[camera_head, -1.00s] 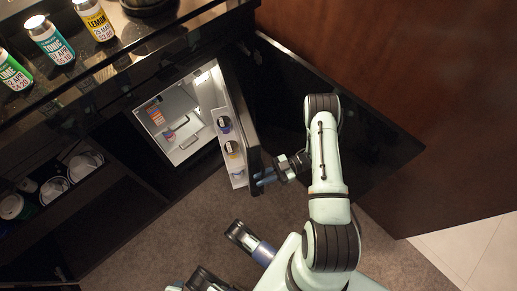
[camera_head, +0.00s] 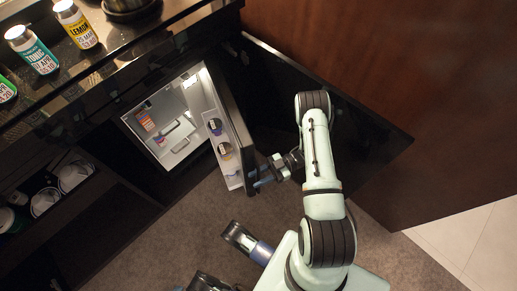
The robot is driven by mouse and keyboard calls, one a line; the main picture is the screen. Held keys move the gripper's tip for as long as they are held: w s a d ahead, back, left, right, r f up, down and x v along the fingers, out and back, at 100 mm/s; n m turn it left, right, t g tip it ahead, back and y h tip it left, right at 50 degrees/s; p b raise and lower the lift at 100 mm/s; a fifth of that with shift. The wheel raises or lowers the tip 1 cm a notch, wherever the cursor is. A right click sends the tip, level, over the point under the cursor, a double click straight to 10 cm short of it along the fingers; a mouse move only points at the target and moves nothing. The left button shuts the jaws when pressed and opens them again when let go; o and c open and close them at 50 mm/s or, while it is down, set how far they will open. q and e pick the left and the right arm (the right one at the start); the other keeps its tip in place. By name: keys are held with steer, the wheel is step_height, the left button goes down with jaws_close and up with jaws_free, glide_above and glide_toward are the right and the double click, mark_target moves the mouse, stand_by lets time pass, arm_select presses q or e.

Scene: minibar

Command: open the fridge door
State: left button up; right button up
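The minibar fridge (camera_head: 163,146) is lit inside, and its door (camera_head: 233,112) stands partly open. The door's white inner side (camera_head: 222,148) faces left and carries several items. My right gripper (camera_head: 257,181) is at the free lower end of the door, on its right side, close to or touching it. The fingers are small and partly hidden, so I cannot tell whether they grip the edge.
Cans, including a tonic can (camera_head: 37,55) and a lemon can (camera_head: 77,25), stand on the dark counter above. An open shelf with cups (camera_head: 74,175) is at the left. A dark panel (camera_head: 365,145) stands behind my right arm. Carpet (camera_head: 180,235) below the fridge is clear.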

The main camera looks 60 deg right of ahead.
mark_target(258, 172)
step_height(258, 172, up, 5)
steer(key=shift+f+p, duration=0.1)
steer(key=shift+p, duration=0.8)
arm_select(q)
steer(key=s+d+r+g+h+p, duration=0.1)
steer(key=s+d+r+p, duration=0.3)
steer(key=s+r, duration=0.4)
steer(key=shift+d+m+g+p, duration=0.4)
steer(key=shift+g, duration=0.4)
arm_select(e)
step_height(258, 172, up, 15)
